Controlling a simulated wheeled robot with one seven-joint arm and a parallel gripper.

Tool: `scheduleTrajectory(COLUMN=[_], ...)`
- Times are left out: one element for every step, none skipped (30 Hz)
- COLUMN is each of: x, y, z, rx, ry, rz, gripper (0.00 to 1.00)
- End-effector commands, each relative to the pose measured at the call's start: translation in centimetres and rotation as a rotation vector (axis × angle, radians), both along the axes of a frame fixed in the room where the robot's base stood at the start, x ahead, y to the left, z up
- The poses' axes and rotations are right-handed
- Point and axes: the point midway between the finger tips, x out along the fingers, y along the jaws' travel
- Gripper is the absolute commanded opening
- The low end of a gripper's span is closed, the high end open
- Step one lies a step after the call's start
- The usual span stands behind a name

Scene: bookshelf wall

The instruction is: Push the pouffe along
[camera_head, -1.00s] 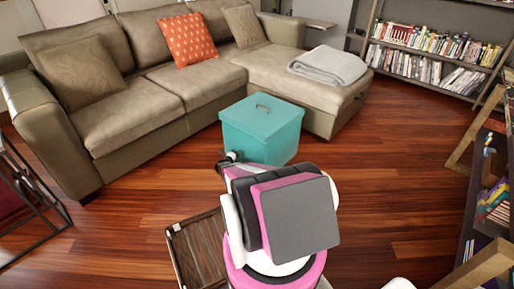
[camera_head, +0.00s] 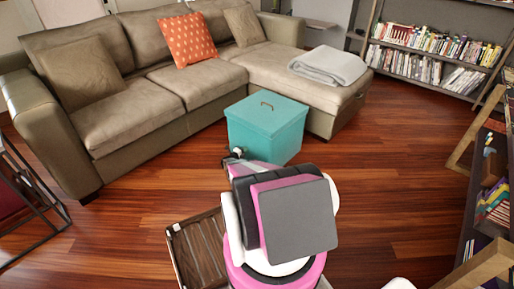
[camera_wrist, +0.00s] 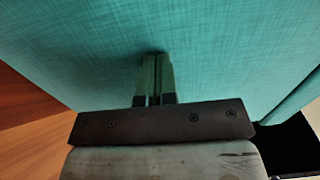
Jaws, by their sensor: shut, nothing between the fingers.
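The pouffe is a teal fabric box (camera_head: 268,125) with a small handle on its lid. It stands on the wooden floor in front of the sofa's chaise end. In the wrist view its teal side (camera_wrist: 215,55) fills most of the picture. My gripper (camera_wrist: 154,62) is shut and empty, with its fingertips up against that side; a dark shadow lies at the tips. In the head view my gripper (camera_head: 234,155) shows at the pouffe's lower left side, partly hidden behind my own arm.
A beige sofa (camera_head: 165,97) with cushions runs along the back. Its chaise (camera_head: 300,84), with a grey blanket (camera_head: 328,65), is close behind the pouffe. A slatted wooden piece (camera_head: 202,250) lies at the lower left. Bookshelves (camera_head: 425,68) stand at the right. Floor right of the pouffe is clear.

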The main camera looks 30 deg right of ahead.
Motion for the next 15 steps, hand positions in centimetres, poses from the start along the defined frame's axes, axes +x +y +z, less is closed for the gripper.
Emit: scheduleTrajectory(x=[0.3,0.3,0.4,0.5,0.5,0.6,0.6,0.7,0.7,0.8,0.8,0.9,0.9,1.0,1.0], y=[-0.5,-0.7,-0.9,-1.0,-1.2,-1.4,-1.5,-1.7,-1.9,-2.0,-2.2,-2.4,-2.5,-2.7,-2.9], z=[-0.1,0.0,-0.1,-0.1,-0.1,-0.1,0.0,0.0,0.0,0.0,-0.1,-0.1,-0.1,-0.1,-0.1], rx=[0.001,0.001,0.001,0.001,0.001,0.001,0.001,0.001,0.001,0.001,0.001,0.001,0.001,0.001,0.001], ry=[-0.002,-0.002,-0.002,-0.002,-0.002,-0.002,-0.002,-0.002,-0.002,-0.002,-0.002,-0.002,-0.002,-0.002,-0.002], rz=[-0.002,-0.002,-0.002,-0.002,-0.002,-0.002,-0.002,-0.002,-0.003,-0.003,-0.003,-0.003,-0.003,-0.004,-0.003], gripper=[0.00,0.00,0.00,0.00,0.00,0.00,0.00,0.00,0.00,0.00,0.00,0.00,0.00,0.00,0.00])
